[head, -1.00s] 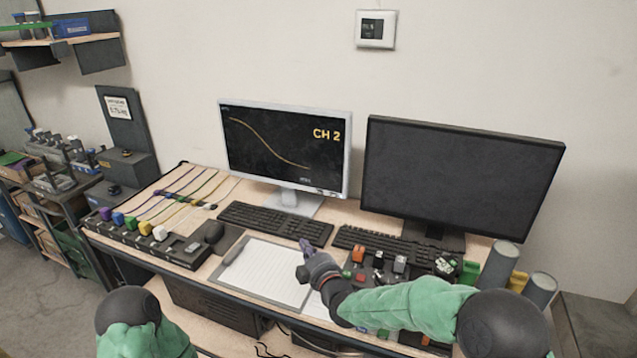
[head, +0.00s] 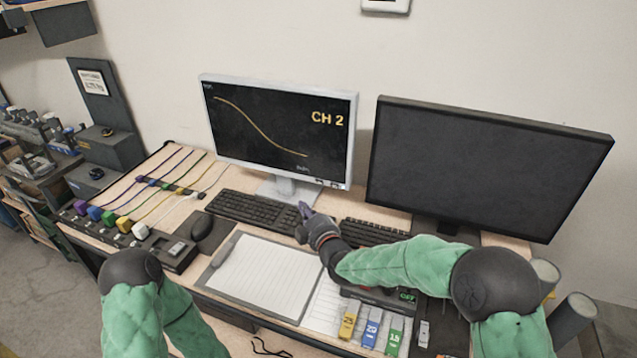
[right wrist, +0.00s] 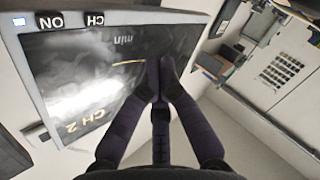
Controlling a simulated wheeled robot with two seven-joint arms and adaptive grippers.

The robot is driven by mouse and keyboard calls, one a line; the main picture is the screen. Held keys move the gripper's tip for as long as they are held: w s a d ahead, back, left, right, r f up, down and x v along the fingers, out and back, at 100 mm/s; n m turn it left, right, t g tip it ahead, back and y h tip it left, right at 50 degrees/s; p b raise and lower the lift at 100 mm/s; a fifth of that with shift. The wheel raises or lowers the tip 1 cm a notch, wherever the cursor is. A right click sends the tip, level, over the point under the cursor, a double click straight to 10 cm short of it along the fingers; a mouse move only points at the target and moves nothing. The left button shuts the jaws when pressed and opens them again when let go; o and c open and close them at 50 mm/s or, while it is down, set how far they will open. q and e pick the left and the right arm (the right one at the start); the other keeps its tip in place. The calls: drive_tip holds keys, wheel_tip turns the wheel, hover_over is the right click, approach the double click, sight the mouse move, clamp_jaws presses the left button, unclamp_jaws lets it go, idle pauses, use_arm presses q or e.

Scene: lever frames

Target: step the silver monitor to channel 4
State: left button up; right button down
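The silver monitor (head: 278,130) stands at the back of the desk, and its screen reads CH 2 with a yellow curve. Two small buttons (head: 327,183) sit at the lower right of its bezel. In the right wrist view the monitor appears upside down, with a CH button (right wrist: 96,20) and an ON button (right wrist: 50,21) on the bezel. My right gripper (head: 304,208) is below and in front of that bezel, its dark purple fingers close together and empty. Its fingertips (right wrist: 160,62) overlap the screen's edge in the wrist view, apparently not touching. My left gripper is out of view.
A black monitor (head: 485,165) stands to the right, its screen dark. Keyboards (head: 255,211) lie below the monitors. Coloured switches (head: 372,331) sit at the front right.

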sight(319, 182)
drive_tip(key=w+d, duration=0.3)
drive_tip(key=w, duration=0.4)
drive_tip(key=shift+w+d+b, duration=0.15)
drive_tip(key=shift+w+b, duration=0.2)
drive_tip(key=shift+w, duration=0.05)
drive_tip(key=shift+w, duration=0.1)
idle(1.2)
drive_tip(key=shift+w+d+b, duration=0.15)
drive_tip(key=shift+w+b, duration=0.1)
drive_tip(key=shift+b, duration=0.2)
